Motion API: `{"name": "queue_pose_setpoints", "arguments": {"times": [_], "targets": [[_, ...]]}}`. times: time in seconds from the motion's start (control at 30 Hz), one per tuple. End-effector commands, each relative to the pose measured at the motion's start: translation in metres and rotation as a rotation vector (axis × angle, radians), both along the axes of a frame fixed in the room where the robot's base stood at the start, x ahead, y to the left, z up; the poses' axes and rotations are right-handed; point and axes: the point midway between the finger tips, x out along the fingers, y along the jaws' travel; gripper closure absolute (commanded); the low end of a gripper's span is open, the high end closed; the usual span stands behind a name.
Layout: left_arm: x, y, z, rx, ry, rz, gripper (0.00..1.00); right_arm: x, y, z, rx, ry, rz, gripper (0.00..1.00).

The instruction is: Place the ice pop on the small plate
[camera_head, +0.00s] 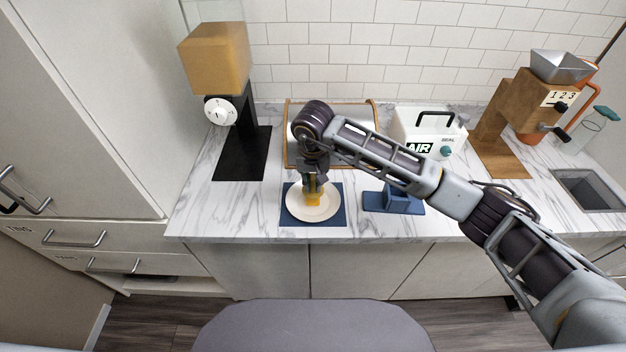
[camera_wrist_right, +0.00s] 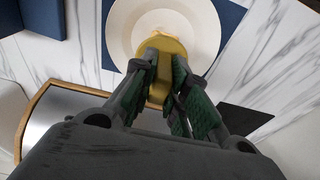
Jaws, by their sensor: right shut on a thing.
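The ice pop (camera_head: 313,199) is yellow-orange and is held in my right gripper (camera_head: 312,186), whose fingers point down. In the right wrist view the ice pop (camera_wrist_right: 162,70) shows between the fingertips of the right gripper (camera_wrist_right: 164,75), over the plate. The small plate (camera_head: 297,208) is round and cream-white and lies on a dark blue mat (camera_head: 335,219). The plate (camera_wrist_right: 123,25) also fills the top of the right wrist view. I cannot tell whether the ice pop touches the plate. My left gripper is not in view.
A blue stand (camera_head: 397,200) is right of the mat. A wooden-framed tray (camera_head: 291,150) stands behind the plate. A black-based machine (camera_head: 213,60) is at the left, a white AIR box (camera_head: 420,130) and a wooden grinder (camera_head: 505,125) at the right. The counter's front left is clear.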

Motion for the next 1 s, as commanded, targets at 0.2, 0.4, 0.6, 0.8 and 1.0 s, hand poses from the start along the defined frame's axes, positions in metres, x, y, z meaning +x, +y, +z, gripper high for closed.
{"name": "queue_pose_setpoints", "arguments": {"times": [0.2,0.4,0.6,0.8,1.0], "targets": [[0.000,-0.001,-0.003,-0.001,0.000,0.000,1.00,0.000,0.000,-0.002,0.000,0.000,0.000,0.72],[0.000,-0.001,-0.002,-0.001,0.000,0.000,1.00,0.000,0.000,-0.002,0.000,0.000,0.000,0.63],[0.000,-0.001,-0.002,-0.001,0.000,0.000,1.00,0.000,0.000,-0.002,0.000,0.000,0.000,0.63],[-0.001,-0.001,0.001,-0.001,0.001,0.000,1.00,0.000,0.000,0.001,0.000,0.000,0.000,0.63],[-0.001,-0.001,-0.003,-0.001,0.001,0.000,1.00,0.000,0.000,0.013,0.000,-0.004,0.000,0.63]]}}
